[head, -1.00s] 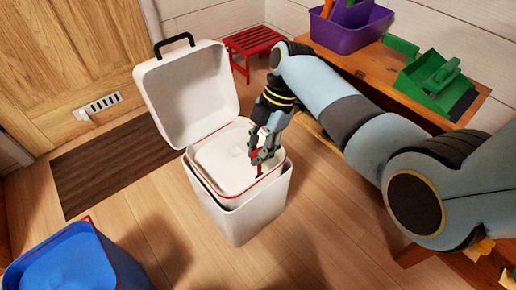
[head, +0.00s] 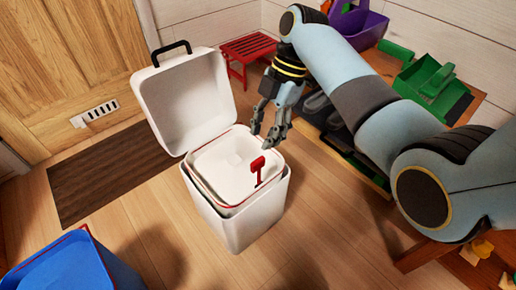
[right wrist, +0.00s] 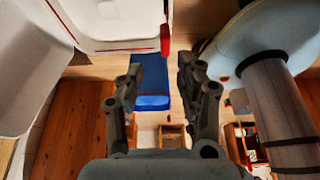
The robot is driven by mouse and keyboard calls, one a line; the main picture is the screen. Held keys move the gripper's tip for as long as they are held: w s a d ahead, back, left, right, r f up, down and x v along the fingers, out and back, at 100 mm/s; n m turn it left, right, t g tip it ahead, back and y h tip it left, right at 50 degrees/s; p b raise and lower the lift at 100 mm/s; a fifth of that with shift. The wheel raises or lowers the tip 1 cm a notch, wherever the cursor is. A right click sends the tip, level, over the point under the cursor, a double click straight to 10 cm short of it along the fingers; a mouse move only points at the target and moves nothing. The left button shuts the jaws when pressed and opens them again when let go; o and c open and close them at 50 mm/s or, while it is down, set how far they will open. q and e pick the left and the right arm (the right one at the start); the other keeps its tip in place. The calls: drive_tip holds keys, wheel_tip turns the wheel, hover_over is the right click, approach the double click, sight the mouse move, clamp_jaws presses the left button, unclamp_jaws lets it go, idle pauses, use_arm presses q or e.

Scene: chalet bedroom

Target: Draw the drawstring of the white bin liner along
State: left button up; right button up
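The white bin liner (head: 226,165) sits inside a white bin (head: 240,225) whose lid (head: 185,100) stands open. A red line runs along the liner's rim, and a red drawstring tab (head: 258,169) stands up at its right side. The tab also shows at the top of the right wrist view (right wrist: 165,40). My right gripper (head: 268,139) is above and just right of the bin, apart from the tab. In the right wrist view its fingers (right wrist: 160,75) are spread with nothing between them. My left gripper is not in view.
A blue bin (head: 70,268) with a red edge stands at lower left. A red slatted stool (head: 248,50) is behind the bin. A wooden bench (head: 465,112) at right bears a purple caddy (head: 358,25) and green dustpan (head: 432,78). A dark mat (head: 115,170) lies left.

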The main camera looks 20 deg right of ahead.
drive_tip(key=shift+v, duration=2.4)
drive_tip(key=shift+s+f, duration=0.1)
